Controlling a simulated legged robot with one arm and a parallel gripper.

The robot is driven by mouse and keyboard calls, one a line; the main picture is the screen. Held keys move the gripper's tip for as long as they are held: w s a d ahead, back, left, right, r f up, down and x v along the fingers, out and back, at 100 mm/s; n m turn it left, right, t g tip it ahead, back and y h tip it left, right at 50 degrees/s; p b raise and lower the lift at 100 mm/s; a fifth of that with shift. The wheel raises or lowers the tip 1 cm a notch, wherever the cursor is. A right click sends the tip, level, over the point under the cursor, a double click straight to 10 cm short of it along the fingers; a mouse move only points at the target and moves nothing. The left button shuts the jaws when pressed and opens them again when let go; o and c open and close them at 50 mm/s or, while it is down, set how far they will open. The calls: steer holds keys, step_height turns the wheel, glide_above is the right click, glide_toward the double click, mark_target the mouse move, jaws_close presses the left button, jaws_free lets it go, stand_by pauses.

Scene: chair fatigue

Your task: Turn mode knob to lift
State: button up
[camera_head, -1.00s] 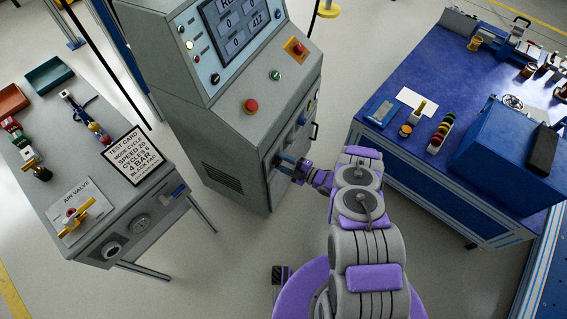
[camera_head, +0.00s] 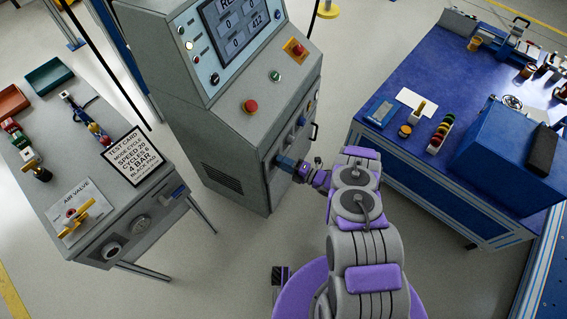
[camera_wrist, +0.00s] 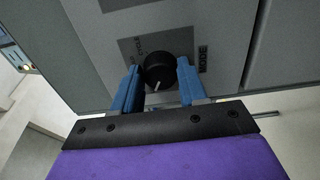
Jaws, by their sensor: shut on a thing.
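The mode knob (camera_wrist: 160,72) is a round black knob with a white pointer line, on a dark label plate on the grey cabinet's side panel. In the wrist view its pointer line points toward the bottom of the picture. The word MODE reads sideways to the right of the knob, and smaller lettering, seemingly CYCLE, is at its upper left. My gripper (camera_wrist: 158,68) has its two blue fingers on either side of the knob, shut on it. In the head view my gripper (camera_head: 287,164) is at the cabinet's side panel and the knob is hidden.
The grey control cabinet (camera_head: 235,130) carries a screen, a red button (camera_head: 251,106) and other controls. A blue workbench (camera_head: 390,150) stands to the right of my arm. A grey table (camera_head: 75,175) with a test card (camera_head: 133,155) stands at the left. Open floor lies between.

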steer(key=shift+s+f, duration=0.25)
steer(key=o, duration=1)
steer(key=shift+w+r, duration=0.1)
steer(key=shift+r, duration=0.05)
steer(key=shift+o, duration=0.2)
steer(key=v, duration=1.7)
steer(key=shift+d+b, duration=0.2)
steer(key=shift+b, duration=0.1)
